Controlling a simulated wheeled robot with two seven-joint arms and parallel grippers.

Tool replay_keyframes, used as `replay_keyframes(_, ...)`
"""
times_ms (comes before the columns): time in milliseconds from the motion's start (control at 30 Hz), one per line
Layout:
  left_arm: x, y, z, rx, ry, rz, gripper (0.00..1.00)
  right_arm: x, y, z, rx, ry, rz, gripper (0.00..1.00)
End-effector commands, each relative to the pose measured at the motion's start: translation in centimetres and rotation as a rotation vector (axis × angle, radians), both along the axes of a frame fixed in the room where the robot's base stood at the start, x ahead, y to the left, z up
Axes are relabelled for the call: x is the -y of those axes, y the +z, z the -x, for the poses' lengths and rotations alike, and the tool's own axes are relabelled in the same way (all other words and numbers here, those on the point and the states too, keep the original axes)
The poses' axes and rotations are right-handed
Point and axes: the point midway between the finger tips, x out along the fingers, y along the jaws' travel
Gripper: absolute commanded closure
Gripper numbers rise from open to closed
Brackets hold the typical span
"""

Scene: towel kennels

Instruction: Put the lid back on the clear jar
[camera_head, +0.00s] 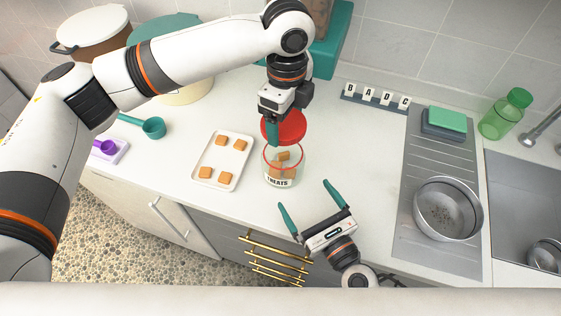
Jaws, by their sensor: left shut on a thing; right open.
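The clear jar (283,174), labelled TREATS, stands upright on the counter with brown treats inside and a red ring at its rim. The red lid (291,126) is above and slightly behind the jar's mouth, tilted. My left gripper (272,130) is shut on the lid, its teal finger at the lid's left side. Whether the lid touches the jar's rim cannot be told. My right gripper (310,198) is open and empty, in front and to the right of the jar, its teal fingers apart.
A white tray (222,160) with several brown treats lies left of the jar. A teal scoop (152,127) lies farther left. A draining board with a metal bowl (447,208) and a sink are at right. Letter tiles (375,97) stand at the back. Counter right of the jar is clear.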

Motion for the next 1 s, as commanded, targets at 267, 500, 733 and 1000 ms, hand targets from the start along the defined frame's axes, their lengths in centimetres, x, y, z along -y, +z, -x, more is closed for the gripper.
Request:
replay_keyframes(267,0.0,0.0,0.0,0.0,0.0,0.0,0.4,-0.1,0.1,-0.3,0.0,-0.002,-0.002,0.0)
replay_keyframes(500,0.0,0.0,0.0,0.0,0.0,0.0,0.4,-1.6,0.2,-3.0,0.002,-0.003,-0.006,0.0)
replay_keyframes(733,0.0,0.0,0.0,0.0,0.0,0.0,0.4,-3.8,0.1,-6.9,0.002,-0.004,-0.005,0.0)
replay_keyframes(1000,0.0,0.0,0.0,0.0,0.0,0.0,0.4,-5.5,0.1,-9.9,0.0,-0.002,-0.002,0.0)
